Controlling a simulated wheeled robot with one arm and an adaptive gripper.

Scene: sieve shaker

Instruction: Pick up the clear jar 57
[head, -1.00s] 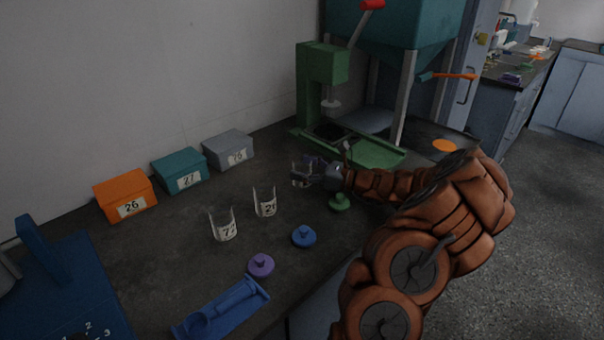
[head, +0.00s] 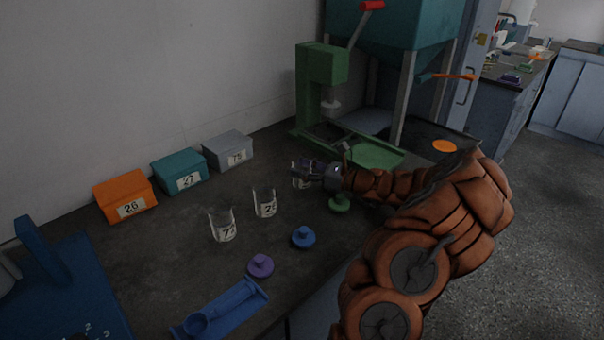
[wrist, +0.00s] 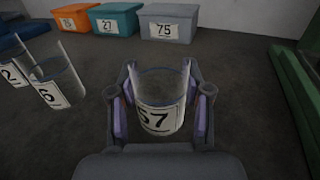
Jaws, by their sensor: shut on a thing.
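The clear jar 57 (wrist: 160,105) stands upright between my fingers in the wrist view, its white label with 57 facing me. My gripper (wrist: 160,108) is shut on it, with purple pads against both sides. In the head view my gripper (head: 303,172) is at the jar (head: 299,181), which is partly hidden by the fingers. The jar is at or very near the bench top; I cannot tell whether there is a gap below it.
Two more clear jars (head: 264,203) (head: 222,226) stand to the left. Green, blue (head: 303,236) and purple (head: 260,265) lids lie in front. Orange, teal and grey boxes (head: 228,150) line the wall. A green press (head: 322,90) stands behind, right of my gripper.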

